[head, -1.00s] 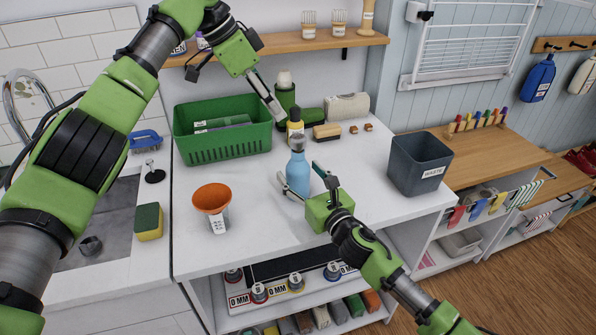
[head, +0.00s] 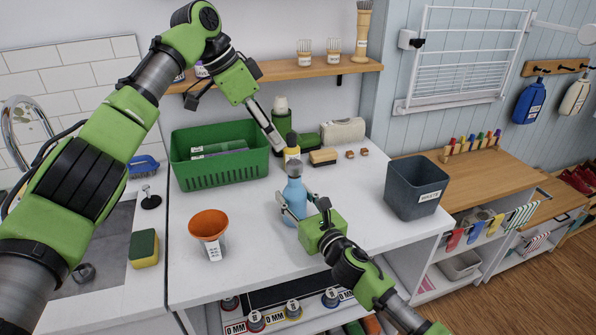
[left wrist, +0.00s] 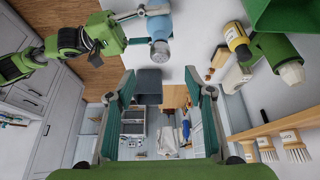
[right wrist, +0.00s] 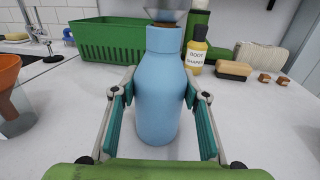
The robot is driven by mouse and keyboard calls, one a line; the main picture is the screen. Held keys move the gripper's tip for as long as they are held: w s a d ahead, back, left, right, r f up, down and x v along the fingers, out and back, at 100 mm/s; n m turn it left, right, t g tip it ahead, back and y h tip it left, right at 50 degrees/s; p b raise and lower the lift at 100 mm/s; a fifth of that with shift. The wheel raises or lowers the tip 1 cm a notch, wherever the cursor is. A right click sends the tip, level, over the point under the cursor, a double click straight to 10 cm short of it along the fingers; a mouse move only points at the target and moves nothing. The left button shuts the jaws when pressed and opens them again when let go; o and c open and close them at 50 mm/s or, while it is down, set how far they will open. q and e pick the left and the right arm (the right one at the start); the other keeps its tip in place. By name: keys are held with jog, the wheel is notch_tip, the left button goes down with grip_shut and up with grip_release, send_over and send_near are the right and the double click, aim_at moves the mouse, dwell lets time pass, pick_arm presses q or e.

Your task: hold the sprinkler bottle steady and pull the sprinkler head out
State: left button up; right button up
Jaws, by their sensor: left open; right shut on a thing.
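The blue sprinkler bottle (head: 296,200) stands upright on the white counter; it fills the middle of the right wrist view (right wrist: 158,95). Its grey sprinkler head (head: 294,168) sits on top and shows at the top of the right wrist view (right wrist: 166,14). My right gripper (head: 296,198) is shut on the bottle's body, one finger on each side. My left gripper (head: 275,142) is open and empty, above and slightly behind the bottle, apart from the head. In the left wrist view the head (left wrist: 160,51) lies beyond the fingertips.
An orange funnel in a clear cup (head: 209,226) stands left of the bottle. A green basket (head: 220,172), a yellow boot shampoo bottle (head: 291,155) and a brush (head: 322,156) are behind. A dark waste bin (head: 415,187) stands right. Bare counter surrounds the bottle's front.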

pick_arm(q)
jog(key=d+f+n+y, duration=0.1)
jog(key=d+n+y, duration=0.15)
jog(key=n, duration=0.25)
jog(key=n+t+y, duration=0.2)
jog(key=n+y, duration=0.3)
jog(key=n, duration=0.9)
send_near(295, 164)
jog(key=x, duration=1.1)
jog(key=shift+w+f, duration=0.2)
jog(key=shift+f, duration=0.1)
jog(key=c, duration=1.2)
jog(key=shift+c, duration=0.8)
jog(key=shift+r, duration=0.1)
